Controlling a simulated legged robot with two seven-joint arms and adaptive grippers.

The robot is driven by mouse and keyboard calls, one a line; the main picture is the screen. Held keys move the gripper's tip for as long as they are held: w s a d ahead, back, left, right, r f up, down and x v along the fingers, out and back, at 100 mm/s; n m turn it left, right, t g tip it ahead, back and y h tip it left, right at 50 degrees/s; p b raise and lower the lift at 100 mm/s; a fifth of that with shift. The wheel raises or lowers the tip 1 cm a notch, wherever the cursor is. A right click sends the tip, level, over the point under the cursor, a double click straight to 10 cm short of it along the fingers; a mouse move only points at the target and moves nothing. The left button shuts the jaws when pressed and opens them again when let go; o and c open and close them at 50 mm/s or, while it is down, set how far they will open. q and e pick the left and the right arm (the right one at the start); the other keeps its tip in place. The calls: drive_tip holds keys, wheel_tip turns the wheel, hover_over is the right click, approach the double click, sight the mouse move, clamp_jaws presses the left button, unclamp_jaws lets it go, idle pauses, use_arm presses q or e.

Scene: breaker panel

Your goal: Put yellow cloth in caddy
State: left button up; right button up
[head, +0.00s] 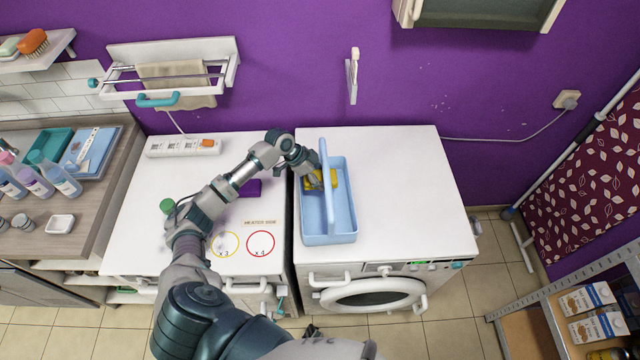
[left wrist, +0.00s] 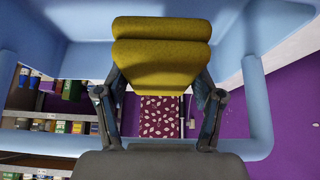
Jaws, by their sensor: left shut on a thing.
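The light blue caddy (head: 343,208) stands on the right-hand white machine, with its handle running lengthwise along the middle. My left gripper (head: 316,181) is at the caddy's left compartment, beside the handle. It is shut on the yellow cloth (head: 322,179), which looks folded. In the left wrist view the yellow cloth (left wrist: 162,52) lies between the two fingers, with the caddy's blue walls (left wrist: 80,45) around it. I cannot tell whether the cloth touches the caddy floor. My right gripper is not in view.
A purple cloth-like item (head: 250,188) lies on the left machine top (head: 150,215), partly behind my arm. A power strip (head: 182,146) sits at its back. The right machine top (head: 410,190) is clear beside the caddy.

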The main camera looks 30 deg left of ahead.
use_arm(q)
drive_tip(key=shift+f, duration=2.45)
drive_tip(key=shift+f, duration=0.1)
drive_tip(key=shift+f, duration=0.5)
drive_tip(key=o, duration=1.1)
drive_tip(key=shift+r, duration=0.1)
drive_tip(key=v, duration=1.3)
drive_tip(key=shift+d+r+b, duration=0.1)
drive_tip(key=shift+d+b, duration=0.05)
drive_tip(key=shift+b, duration=0.2)
